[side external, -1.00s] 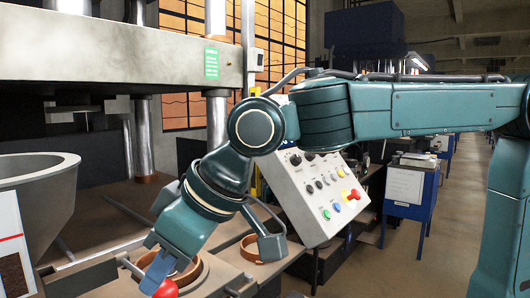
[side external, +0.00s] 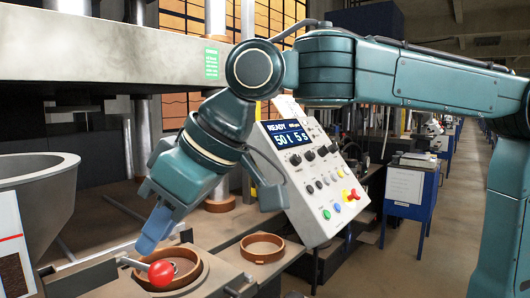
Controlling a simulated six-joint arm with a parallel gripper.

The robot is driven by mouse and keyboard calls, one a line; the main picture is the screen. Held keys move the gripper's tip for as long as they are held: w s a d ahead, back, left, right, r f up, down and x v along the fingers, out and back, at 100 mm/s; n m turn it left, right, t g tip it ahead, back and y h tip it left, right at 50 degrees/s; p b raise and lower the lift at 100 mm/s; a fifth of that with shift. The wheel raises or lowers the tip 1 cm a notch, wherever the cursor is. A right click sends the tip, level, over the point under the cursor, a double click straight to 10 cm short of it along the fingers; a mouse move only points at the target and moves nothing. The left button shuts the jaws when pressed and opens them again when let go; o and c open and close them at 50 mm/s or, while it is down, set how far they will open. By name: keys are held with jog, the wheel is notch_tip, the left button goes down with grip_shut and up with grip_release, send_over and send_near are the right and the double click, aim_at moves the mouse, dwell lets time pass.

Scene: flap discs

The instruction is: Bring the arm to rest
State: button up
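My gripper (side external: 157,228) hangs at the lower left, at the end of my teal arm. It is above and a little left of a brown ring (side external: 197,268) set in the press bench. A red ball-ended handle (side external: 161,273) stands at that ring, below the fingers and apart from them. Only one blue-grey finger shows clearly, so the gap between the fingers is hidden. I see nothing held.
A second brown ring (side external: 262,247) lies on the bench to the right. The control panel (side external: 310,170) reads "READY 50 t 5 s" and stands close behind my wrist. A grey bowl (side external: 45,200) is at the left. The press's upper beam (side external: 110,50) is overhead.

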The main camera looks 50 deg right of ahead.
jog(key=shift+d, duration=0.1)
dwell(0.4)
jog(key=s+d+f+m+h, duration=0.1)
jog(key=s+d+f, duration=0.1)
jog(key=d, duration=0.7)
jog(key=s+d+f+m+h, duration=0.1)
jog(key=s+d+f+m, duration=0.15)
jog(key=d, duration=0.55)
jog(key=s+d+f+m+h, duration=0.1)
jog(key=s+d+f+m, duration=0.1)
jog(key=s+d+f, duration=0.8)
jog(key=shift+s+d, duration=0.5)
jog(key=shift+s, duration=0.6)
jog(key=shift+m, duration=0.25)
